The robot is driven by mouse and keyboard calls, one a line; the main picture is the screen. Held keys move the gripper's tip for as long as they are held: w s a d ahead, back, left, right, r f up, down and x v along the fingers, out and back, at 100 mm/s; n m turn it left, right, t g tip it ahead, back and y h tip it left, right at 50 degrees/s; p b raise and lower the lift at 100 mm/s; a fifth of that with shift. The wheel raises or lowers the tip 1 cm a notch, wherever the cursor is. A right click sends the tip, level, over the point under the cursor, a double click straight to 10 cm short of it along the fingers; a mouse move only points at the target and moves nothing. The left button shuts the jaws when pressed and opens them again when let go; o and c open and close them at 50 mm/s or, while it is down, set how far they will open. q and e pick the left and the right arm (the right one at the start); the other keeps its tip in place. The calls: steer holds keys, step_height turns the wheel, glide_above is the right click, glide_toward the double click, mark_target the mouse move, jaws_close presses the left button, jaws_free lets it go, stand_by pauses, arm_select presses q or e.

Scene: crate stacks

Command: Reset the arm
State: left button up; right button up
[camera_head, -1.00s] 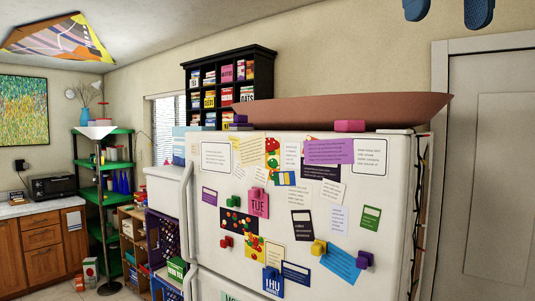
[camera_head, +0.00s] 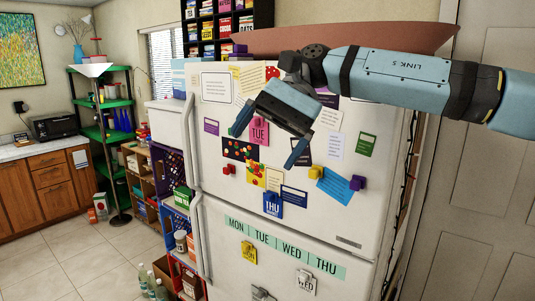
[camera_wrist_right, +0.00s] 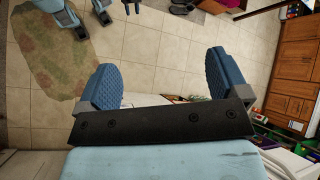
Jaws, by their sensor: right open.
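My right arm comes in from the right in the head view, raised in front of the white fridge. My right gripper (camera_head: 268,142) is open, with its two blue fingers spread and nothing between them. In the head view it overlaps the notes on the upper fridge door; I see no contact. The right wrist view shows both blue finger pads (camera_wrist_right: 160,78) far apart over a tiled floor. My left gripper is not in the head view.
The white fridge (camera_head: 228,178) fills the middle, covered in notes and magnets. A green shelf (camera_head: 108,133) and crates stand to its left, with wooden cabinets (camera_head: 45,185) beyond. A door (camera_head: 480,170) is at right. Tiled floor (camera_head: 90,262) at lower left is clear.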

steer(key=s+a+f+m+g+y, duration=0.4)
steer(key=a+f+m+y, duration=0.6)
steer(key=f, duration=0.2)
step_height(320, 180, down, 6)
steer(key=w+d+m+t+y, duration=0.1)
steer(key=w+m+t+y, duration=0.1)
steer(key=m+t+y, duration=0.9)
steer(key=d+f+m+t+h, duration=0.7)
steer(key=f+m, duration=0.3)
steer(key=m, duration=0.6)
steer(key=d+f+m+t+h, duration=0.4)
steer(key=f+m+t+h, duration=0.45)
steer(key=m, duration=0.65)
steer(key=s+d+f+m+g+h, duration=0.1)
steer(key=s+d+f+m+h, duration=0.2)
steer(key=f, duration=0.6)
steer(key=s+d+f+m+g+h, duration=0.2)
steer(key=s+d+f+m+h, duration=0.1)
steer(key=s+d+f+m, duration=0.4)
steer(key=s+d+f+m+g+h, duration=0.2)
steer(key=s+d+f+m, duration=0.3)
steer(key=s+d+f, duration=0.3)
steer(key=s+f+h, duration=0.1)
steer(key=s+f, duration=0.2)
steer(key=shift+d+m, duration=0.3)
steer(key=shift+m, duration=0.1)
steer(key=shift+s+g+h, duration=0.1)
steer(key=shift+g+h, duration=0.15)
